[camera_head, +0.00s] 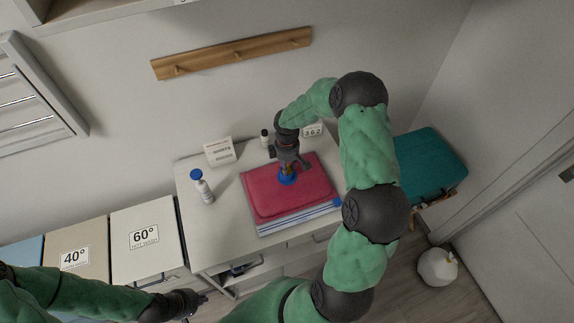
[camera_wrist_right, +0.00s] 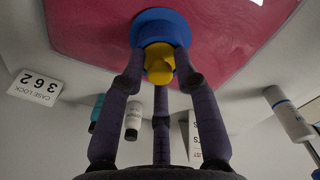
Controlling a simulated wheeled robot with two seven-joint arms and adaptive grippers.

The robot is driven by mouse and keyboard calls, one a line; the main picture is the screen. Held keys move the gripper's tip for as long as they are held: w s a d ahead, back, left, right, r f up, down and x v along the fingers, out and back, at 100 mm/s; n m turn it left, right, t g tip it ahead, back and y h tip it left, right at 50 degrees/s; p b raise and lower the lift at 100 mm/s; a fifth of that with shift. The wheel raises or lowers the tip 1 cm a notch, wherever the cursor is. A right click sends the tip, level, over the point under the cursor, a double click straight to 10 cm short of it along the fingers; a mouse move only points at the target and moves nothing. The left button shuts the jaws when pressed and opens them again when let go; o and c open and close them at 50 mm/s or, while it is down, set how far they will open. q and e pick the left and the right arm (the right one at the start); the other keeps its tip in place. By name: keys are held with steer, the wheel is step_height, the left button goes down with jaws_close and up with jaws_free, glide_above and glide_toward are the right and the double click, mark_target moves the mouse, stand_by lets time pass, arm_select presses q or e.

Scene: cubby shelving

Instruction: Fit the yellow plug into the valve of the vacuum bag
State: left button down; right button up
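The vacuum bag (camera_head: 262,198) is a flat red pack on the white table (camera_head: 222,232). Its round blue valve (camera_head: 287,179) is on its upper face and also shows in the right wrist view (camera_wrist_right: 160,22). The yellow plug (camera_wrist_right: 158,62) is at the valve's mouth; how deep it sits is hidden. My right gripper (camera_head: 287,167) is over the valve, its fingers closed around the plug, with tips close to the blue rim. My left gripper (camera_head: 199,299) is low at the front left, away from the bag; its finger opening is unclear.
A small white sign (camera_head: 219,152), a dark-capped bottle (camera_head: 265,139) and a "362" block (camera_head: 313,131) stand along the back. A teal case (camera_head: 432,165) is at the right.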

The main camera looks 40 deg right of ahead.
steer(key=shift+r, duration=0.1)
steer(key=shift+r, duration=0.15)
step_height(320, 180, up, 12)
stand_by(0.6)
stand_by(0.5)
